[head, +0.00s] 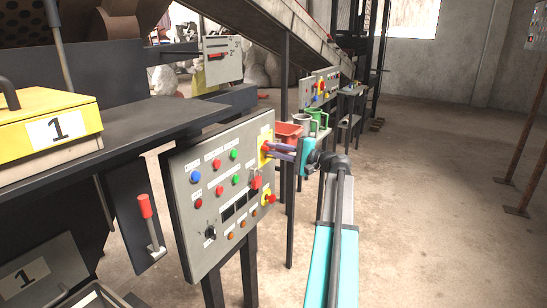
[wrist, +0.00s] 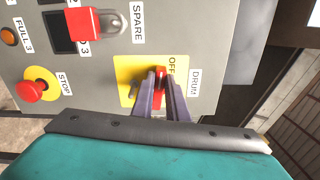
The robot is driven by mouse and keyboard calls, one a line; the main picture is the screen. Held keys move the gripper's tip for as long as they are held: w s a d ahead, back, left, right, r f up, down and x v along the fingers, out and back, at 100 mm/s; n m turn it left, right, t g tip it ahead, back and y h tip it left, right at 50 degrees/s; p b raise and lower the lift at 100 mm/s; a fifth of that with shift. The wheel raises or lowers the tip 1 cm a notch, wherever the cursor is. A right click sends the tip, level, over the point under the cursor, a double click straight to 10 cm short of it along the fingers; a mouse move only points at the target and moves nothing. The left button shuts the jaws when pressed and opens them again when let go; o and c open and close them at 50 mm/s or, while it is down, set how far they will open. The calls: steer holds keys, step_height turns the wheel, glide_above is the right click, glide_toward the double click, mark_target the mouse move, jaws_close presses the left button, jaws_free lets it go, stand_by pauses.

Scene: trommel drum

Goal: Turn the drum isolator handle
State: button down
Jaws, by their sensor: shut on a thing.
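The drum isolator is a red handle (wrist: 160,80) on a yellow plate (wrist: 126,68) marked OFF, beside the label DRUM. My gripper (wrist: 160,92) has its two purple-grey fingers on either side of the red handle, shut on it. The fingers hide part of the handle and plate. In the head view, the isolator's yellow plate (head: 265,143) is at the upper right of the grey control panel (head: 190,243). My gripper (head: 270,150) reaches it from the right, and the handle is mostly hidden there.
Open floor (head: 430,200) lies to the right.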

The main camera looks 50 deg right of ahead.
steer(key=shift+f+n+b, duration=0.3)
steer(key=shift+n+b, duration=0.35)
steer(key=shift+n, duration=0.25)
steer(key=c, duration=1.8)
jaws_free()
steer(key=shift+s, duration=0.1)
steer(key=shift+o, duration=0.3)
steer(key=shift+r, duration=0.1)
steer(key=v, duration=1.3)
steer(key=shift+s+p, duration=0.3)
steer(key=shift+s, duration=0.1)
